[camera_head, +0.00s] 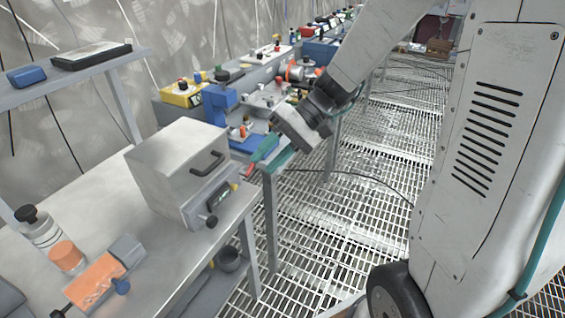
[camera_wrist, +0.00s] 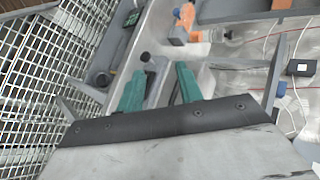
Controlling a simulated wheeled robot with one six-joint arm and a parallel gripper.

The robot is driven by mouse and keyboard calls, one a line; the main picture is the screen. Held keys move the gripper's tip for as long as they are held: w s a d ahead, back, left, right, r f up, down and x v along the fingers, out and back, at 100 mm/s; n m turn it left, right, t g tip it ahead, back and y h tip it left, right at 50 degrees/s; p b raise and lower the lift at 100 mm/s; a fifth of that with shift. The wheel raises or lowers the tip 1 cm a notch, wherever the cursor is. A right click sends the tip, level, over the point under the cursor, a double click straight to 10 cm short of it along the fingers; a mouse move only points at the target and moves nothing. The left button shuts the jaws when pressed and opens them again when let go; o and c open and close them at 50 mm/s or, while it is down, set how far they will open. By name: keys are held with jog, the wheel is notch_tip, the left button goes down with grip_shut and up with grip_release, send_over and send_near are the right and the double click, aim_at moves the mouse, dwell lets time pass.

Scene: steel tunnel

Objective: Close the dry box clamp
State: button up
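The dry box (camera_head: 178,160) is a grey metal box standing on the bench at left in the head view. Its front has a black bar handle (camera_head: 207,164), and a lower panel carries a small display (camera_head: 222,191) and a black knob (camera_head: 211,221). I cannot clearly tell which part is the clamp. My gripper (camera_head: 262,165) has teal fingers and is just right of the box's front, apart from the handle. In the wrist view the two fingers (camera_wrist: 159,74) stand apart with nothing seen held between them. A black knob (camera_wrist: 147,57) shows just beyond the fingertips.
The metal bench (camera_head: 105,215) holds an orange-and-grey tool (camera_head: 98,283) and a black-capped bottle (camera_head: 40,228) near the front. A shelf (camera_head: 95,65) is above at left. More benches with equipment run behind. The grated floor (camera_head: 345,215) to the right is largely clear, with a cable across it.

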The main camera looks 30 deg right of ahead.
jog(key=s+r+h, duration=0.2)
jog(key=s+h, duration=0.1)
jog(key=s, duration=0.3)
jog(key=shift+s+r+n+g, duration=0.15)
jog(key=shift+r+n+g, duration=0.15)
jog(key=shift+r+g, duration=0.1)
